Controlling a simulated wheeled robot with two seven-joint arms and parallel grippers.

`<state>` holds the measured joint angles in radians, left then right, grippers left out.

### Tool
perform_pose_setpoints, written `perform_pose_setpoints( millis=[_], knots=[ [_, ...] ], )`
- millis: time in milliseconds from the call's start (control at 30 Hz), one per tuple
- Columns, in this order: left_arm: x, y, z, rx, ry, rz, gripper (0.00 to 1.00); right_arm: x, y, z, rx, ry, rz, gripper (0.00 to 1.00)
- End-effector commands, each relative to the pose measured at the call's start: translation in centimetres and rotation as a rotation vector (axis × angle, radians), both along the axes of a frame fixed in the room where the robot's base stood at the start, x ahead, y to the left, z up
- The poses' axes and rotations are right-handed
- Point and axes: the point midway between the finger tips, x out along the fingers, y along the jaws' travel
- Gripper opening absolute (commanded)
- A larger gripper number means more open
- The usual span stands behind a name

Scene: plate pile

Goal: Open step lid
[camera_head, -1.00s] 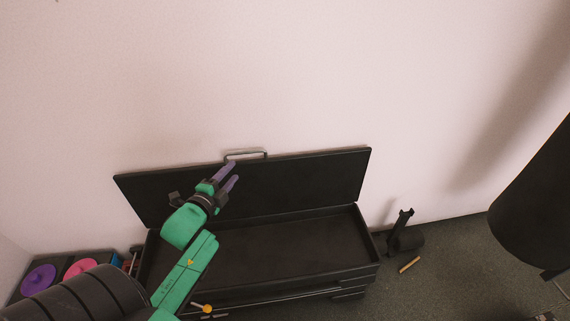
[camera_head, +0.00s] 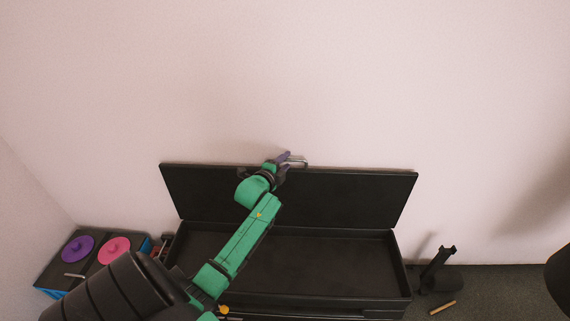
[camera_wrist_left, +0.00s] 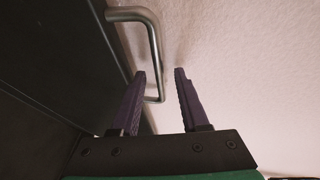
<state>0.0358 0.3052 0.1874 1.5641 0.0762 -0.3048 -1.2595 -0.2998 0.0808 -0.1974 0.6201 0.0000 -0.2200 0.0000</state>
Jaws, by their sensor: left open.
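A black step box (camera_head: 300,260) stands on the floor against the wall with its lid (camera_head: 350,198) swung up, near upright. A metal handle (camera_head: 298,163) sits at the lid's top edge; in the left wrist view the handle (camera_wrist_left: 152,40) is a bent bar beside the dark lid (camera_wrist_left: 50,70). My left gripper (camera_head: 286,158) is at the handle. In the wrist view its purple fingers (camera_wrist_left: 160,75) are open, with the handle's end near the left finger; contact cannot be told. My right gripper is not in view.
At the left, a low unit (camera_head: 55,272) carries a purple disc (camera_head: 77,250) and a pink disc (camera_head: 114,250). On the floor at right are a black object (camera_head: 437,272) and a small wooden stick (camera_head: 443,307). The pale wall is close behind the lid.

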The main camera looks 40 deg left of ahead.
Motion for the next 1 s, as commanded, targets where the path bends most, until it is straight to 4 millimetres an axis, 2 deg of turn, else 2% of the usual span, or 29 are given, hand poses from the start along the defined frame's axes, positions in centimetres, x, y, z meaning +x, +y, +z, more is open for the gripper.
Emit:
perform_pose_setpoints(
  millis=[100, 167, 200, 233, 1000],
  knots=[
    [-0.04, -0.01, 0.00, 0.000, 0.000, 0.000, 0.45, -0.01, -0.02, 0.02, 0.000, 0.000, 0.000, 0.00],
    [-0.05, -0.01, 0.00, 0.000, 0.000, 0.000, 0.22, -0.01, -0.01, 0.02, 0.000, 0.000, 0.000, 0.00],
    [-0.05, -0.01, -0.01, 0.000, 0.001, 0.000, 0.07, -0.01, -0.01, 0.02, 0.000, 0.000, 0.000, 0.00],
    [-0.05, -0.01, -0.01, 0.000, 0.001, 0.000, 0.00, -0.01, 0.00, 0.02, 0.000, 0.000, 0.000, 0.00],
    [-0.09, -0.04, -0.06, -0.001, 0.002, 0.000, 0.00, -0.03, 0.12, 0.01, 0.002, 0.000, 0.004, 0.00]
  ],
)
